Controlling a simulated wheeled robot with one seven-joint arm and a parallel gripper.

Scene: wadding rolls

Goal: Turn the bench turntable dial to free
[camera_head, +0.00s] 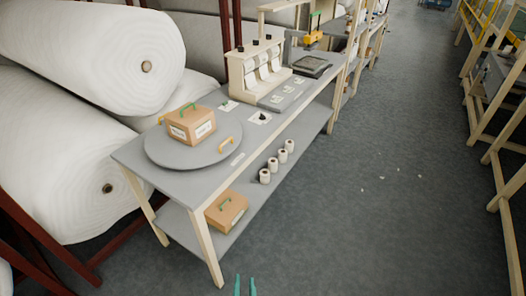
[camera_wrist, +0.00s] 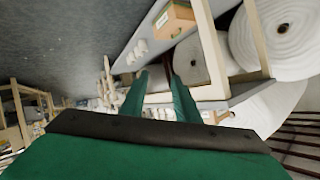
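A small white plate with a dark knob (camera_head: 260,118) sits right of the turntable and looks like the dial. Its setting is too small to read. My gripper (camera_head: 245,287) shows as two teal fingertips at the bottom edge, well in front of and below the bench top. In the wrist view my gripper (camera_wrist: 160,78) is open and empty, its fingers apart.
The lower shelf holds another cardboard box (camera_head: 227,211) and several small white rolls (camera_head: 277,161). A wooden dispenser (camera_head: 258,70) stands farther along the bench. Large white wadding rolls (camera_head: 80,50) fill the left.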

